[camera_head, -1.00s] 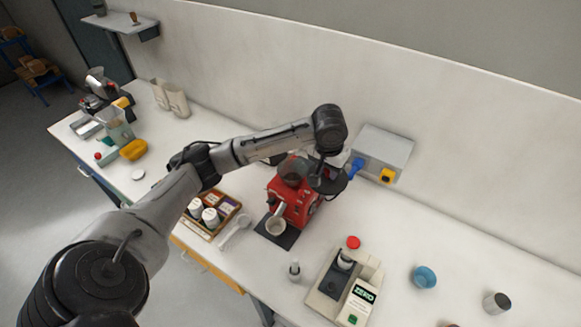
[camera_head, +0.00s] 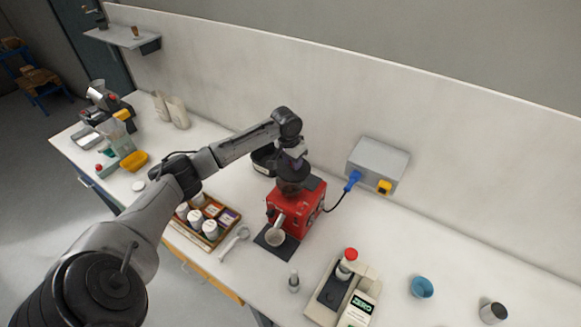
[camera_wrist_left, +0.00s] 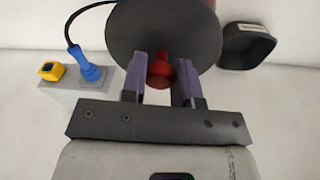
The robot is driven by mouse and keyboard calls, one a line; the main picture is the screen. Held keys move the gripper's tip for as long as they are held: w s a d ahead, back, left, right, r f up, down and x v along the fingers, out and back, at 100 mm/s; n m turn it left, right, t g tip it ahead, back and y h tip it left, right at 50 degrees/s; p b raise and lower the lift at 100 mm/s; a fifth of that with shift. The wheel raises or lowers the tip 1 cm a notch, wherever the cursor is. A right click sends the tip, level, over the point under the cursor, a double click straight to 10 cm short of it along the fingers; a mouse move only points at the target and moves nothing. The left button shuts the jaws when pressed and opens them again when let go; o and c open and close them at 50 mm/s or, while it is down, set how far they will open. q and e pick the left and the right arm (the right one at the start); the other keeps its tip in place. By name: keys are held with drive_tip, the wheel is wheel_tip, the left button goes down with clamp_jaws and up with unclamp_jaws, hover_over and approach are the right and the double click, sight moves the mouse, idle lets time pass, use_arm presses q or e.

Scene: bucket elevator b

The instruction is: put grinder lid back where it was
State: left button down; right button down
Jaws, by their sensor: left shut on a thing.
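My left gripper (camera_wrist_left: 160,75) is shut on the red knob (camera_wrist_left: 160,72) of the dark round grinder lid (camera_wrist_left: 125,35). In the head view the left gripper (camera_head: 294,155) points down above the red grinder (camera_head: 290,212). There the lid (camera_head: 293,170) is over the grinder's dark hopper (camera_head: 289,187). I cannot tell whether the lid touches the hopper rim. The lid hides most of the grinder in the wrist view. My right gripper is not in view.
A grey wall box (camera_head: 378,163) with a blue plug stands right of the grinder. A dark bin (camera_head: 263,160) is behind it. A wooden tray of jars (camera_head: 224,232) and a white scale (camera_head: 325,312) are nearby.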

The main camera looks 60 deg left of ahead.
sight(290, 166)
use_arm(q)
drive_tip(key=shift+s+a+f, duration=0.1)
drive_tip(key=shift+a+f, duration=0.4)
drive_tip(key=shift+a, duration=0.1)
wheel_tip(290, 166, down, 3)
drive_tip(key=shift+r+p, duration=0.1)
drive_tip(key=shift+p, duration=0.55)
drive_tip(key=shift+f, duration=0.55)
drive_tip(key=shift+f, duration=0.3)
drive_tip(key=shift+f, duration=0.3)
drive_tip(key=c, duration=0.9)
unclamp_jaws()
drive_tip(key=shift+o, duration=0.2)
drive_tip(key=shift+r, duration=0.1)
